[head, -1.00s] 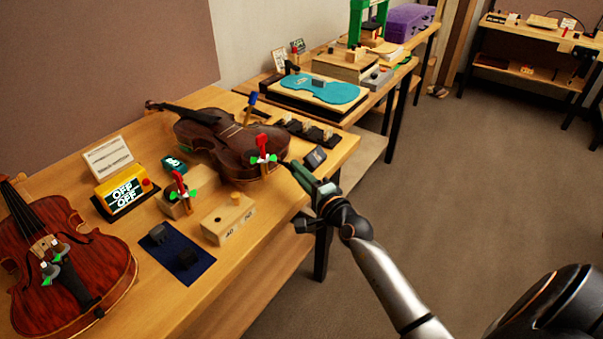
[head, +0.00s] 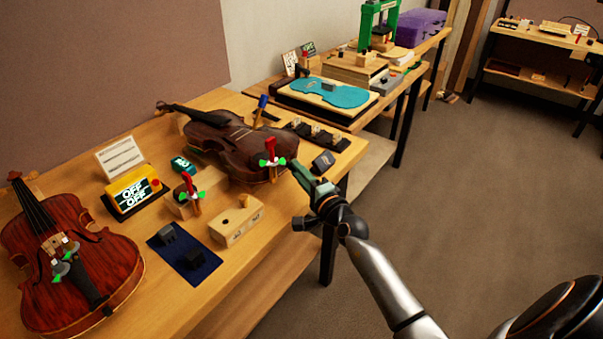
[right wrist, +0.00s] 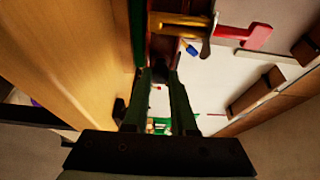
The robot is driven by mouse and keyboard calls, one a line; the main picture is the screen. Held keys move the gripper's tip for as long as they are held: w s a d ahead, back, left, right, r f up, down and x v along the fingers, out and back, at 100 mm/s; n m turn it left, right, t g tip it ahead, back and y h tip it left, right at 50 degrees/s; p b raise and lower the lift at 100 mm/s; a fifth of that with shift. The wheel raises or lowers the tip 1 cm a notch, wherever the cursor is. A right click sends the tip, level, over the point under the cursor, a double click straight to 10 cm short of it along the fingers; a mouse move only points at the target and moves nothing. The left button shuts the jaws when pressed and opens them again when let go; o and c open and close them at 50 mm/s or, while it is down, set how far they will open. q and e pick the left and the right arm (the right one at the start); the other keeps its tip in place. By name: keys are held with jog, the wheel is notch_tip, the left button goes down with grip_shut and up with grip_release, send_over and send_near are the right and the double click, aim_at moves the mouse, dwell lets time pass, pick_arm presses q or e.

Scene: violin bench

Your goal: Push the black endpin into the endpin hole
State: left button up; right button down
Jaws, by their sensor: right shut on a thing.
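The dark brown violin (head: 225,140) lies on the bench, its lower end facing my right gripper. A red-handled clamp (head: 270,150) stands at that end; its red handle also shows in the right wrist view (right wrist: 257,36). My right gripper (head: 297,168) is at the lower end of the violin. In the right wrist view its fingers (right wrist: 161,76) are shut on a small dark piece, the black endpin (right wrist: 160,70), mostly hidden between them. The endpin hole is hidden, and I cannot tell whether the endpin touches it. My left gripper is not in view.
A wooden block (head: 238,222), a second red clamp (head: 192,190) and a dark blue mat (head: 183,255) lie in front of the violin. A yellow box reading OFF (head: 132,193) and a red violin (head: 70,260) are at left. The floor right of the bench is clear.

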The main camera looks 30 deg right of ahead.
jog(key=c, duration=0.6)
grip_release()
jog(key=shift+c, duration=0.2)
jog(key=s, duration=1.2)
jog(key=shift+s, duration=0.2)
jog(key=shift+a, duration=0.1)
